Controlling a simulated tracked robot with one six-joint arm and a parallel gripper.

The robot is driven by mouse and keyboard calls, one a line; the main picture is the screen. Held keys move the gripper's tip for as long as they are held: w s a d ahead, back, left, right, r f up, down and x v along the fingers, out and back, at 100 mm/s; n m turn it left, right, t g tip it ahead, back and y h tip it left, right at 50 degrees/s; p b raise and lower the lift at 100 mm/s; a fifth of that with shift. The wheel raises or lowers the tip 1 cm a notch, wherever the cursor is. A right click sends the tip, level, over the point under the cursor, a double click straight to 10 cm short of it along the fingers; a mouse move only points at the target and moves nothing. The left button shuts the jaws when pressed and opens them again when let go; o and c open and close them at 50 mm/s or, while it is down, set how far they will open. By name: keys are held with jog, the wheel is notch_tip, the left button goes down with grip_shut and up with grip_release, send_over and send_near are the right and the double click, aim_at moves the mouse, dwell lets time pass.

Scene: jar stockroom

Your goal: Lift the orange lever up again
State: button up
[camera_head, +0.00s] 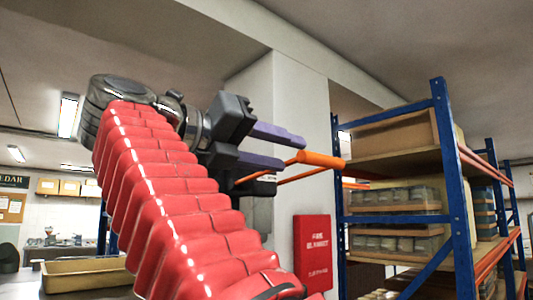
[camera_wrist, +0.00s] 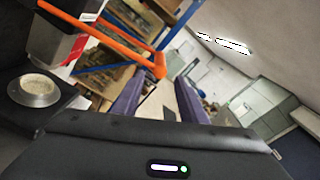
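The orange lever (camera_head: 321,160) has a thick crossbar and thin orange side rods, and sticks out in front of a pale pillar. Its rods run back behind my gripper, so its mount is partly hidden. In the wrist view the lever (camera_wrist: 118,46) enters from the upper left, and its bar end lies just beyond the fingertips, near the gap between them. My gripper (camera_head: 296,150) has two purple fingers standing apart with nothing held between them. They also show apart in the wrist view (camera_wrist: 158,80). I cannot tell whether a finger touches the bar.
A blue and orange rack (camera_head: 440,175) with boxes and jars stands right of the pillar (camera_head: 287,110). A red fire blanket box (camera_head: 312,252) hangs low on the pillar. A tan tray (camera_head: 85,273) is at lower left. Space above the lever looks clear.

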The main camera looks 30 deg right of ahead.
jog(key=shift+s+a+f, duration=0.15)
jog(key=shift+a, duration=0.8)
